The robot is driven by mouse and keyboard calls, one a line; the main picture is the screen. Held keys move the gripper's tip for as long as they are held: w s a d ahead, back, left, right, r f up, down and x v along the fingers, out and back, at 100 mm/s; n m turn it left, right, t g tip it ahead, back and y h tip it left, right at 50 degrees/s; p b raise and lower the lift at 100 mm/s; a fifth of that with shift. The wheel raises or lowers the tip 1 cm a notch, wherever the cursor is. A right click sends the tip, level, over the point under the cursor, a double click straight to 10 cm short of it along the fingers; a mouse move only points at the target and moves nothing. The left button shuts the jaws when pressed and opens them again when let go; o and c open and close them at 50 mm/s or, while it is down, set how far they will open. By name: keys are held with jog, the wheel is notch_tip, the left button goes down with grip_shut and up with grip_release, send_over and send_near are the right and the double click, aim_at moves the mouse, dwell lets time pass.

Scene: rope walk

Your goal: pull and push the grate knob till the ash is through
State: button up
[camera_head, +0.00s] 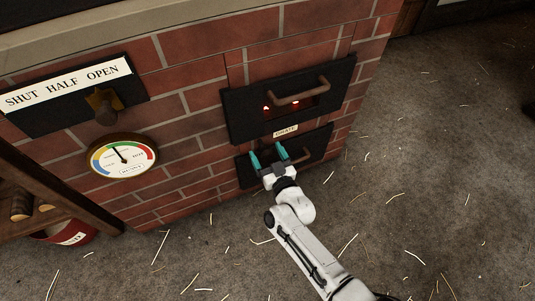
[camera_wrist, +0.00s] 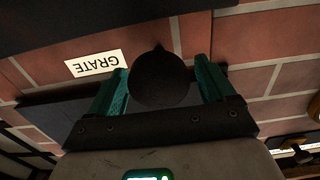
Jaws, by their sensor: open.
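The grate knob (camera_wrist: 160,78) is a dark round knob between my teal fingers in the wrist view, with a slim gap on each side. In the head view the knob is dark and hard to make out between the fingertips. My gripper (camera_head: 267,154) is open around it, in front of the brick stove. A white GRATE label (camera_head: 286,130) is above the knob in the head view; it also shows upside down in the wrist view (camera_wrist: 93,64). The ash itself is not visible.
A dark fire door (camera_head: 240,106) with a bar handle (camera_head: 298,90) and glowing slots is above my gripper. A lower dark door (camera_head: 321,142) has its handle close to my fingers. A damper lever (camera_head: 107,108), gauge (camera_head: 123,156), shelf (camera_head: 60,196) and red bucket (camera_head: 75,237) stand left. Open floor lies right.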

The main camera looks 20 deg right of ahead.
jog(key=shift+s, duration=0.15)
jog(key=s+p, duration=0.2)
jog(key=s, duration=0.8)
jog(key=shift+s+p, duration=0.3)
